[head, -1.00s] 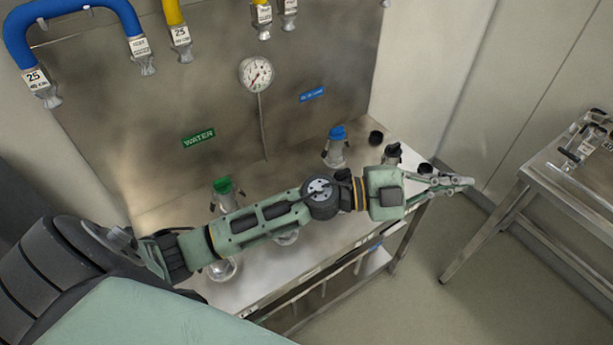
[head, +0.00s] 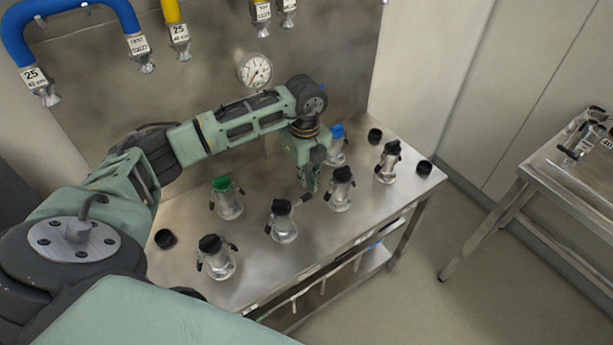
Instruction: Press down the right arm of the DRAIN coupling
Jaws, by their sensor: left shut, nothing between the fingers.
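Several silver couplings with dark side arms stand upright on the steel table (head: 312,247). No DRAIN label is readable, so I cannot tell which one is DRAIN. My left gripper (head: 309,188) points down, shut and empty, between a front black-topped coupling (head: 284,222) and another black-topped coupling (head: 340,190) to its right. The front coupling's right arm (head: 304,201) sticks out to the right, just below the fingertips. I cannot tell whether they touch. Its left arm (head: 268,229) hangs down. My right gripper is not in view.
Other couplings are green-topped (head: 227,199), blue-topped (head: 337,145), black-topped at front left (head: 215,258) and black-topped at right (head: 388,162). Loose black caps (head: 165,239) lie on the table. A gauge (head: 255,71) is on the back panel. A second table (head: 570,170) stands at right.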

